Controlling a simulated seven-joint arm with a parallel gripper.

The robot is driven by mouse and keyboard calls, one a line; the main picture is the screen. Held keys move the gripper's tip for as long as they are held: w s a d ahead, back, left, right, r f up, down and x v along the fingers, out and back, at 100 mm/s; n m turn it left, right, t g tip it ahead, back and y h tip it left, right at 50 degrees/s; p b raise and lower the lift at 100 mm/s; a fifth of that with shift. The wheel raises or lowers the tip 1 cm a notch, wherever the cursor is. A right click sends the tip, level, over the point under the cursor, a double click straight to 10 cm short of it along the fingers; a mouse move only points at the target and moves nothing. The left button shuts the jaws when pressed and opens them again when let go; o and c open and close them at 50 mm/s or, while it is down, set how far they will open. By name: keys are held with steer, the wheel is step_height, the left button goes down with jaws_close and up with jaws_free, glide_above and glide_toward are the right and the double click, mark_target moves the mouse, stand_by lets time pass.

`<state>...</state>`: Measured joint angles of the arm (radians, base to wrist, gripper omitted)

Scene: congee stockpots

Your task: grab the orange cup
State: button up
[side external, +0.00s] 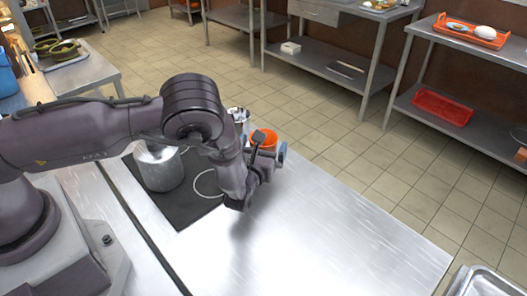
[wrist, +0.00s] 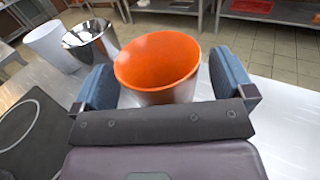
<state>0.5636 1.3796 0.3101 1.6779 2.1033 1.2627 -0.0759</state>
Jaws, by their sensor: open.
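The orange cup (side external: 264,139) stands upright on the steel counter (side external: 330,222), partly hidden behind my gripper in the side view. In the wrist view the cup (wrist: 157,62) shows an orange inside and a paler, shiny outer wall. My gripper (wrist: 165,88) is open, with one blue finger pad on each side of the cup. There seems to be a gap between the cup and the right pad; whether the left pad touches it I cannot tell. In the side view my gripper (side external: 266,156) is low over the counter at the cup.
A shiny metal cup (wrist: 90,40) and a white cup (wrist: 52,46) stand just left of the orange cup. A steel pot (side external: 158,167) sits on the black cooktop (side external: 188,205). The counter's right part is clear. A metal tray (side external: 484,282) is at the lower right.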

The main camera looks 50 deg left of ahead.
steer(key=shift+w+a, duration=0.25)
steer(key=shift+w, duration=0.2)
steer(key=c, duration=0.9)
steer(key=shift+c, duration=0.3)
steer(key=shift+r, duration=0.15)
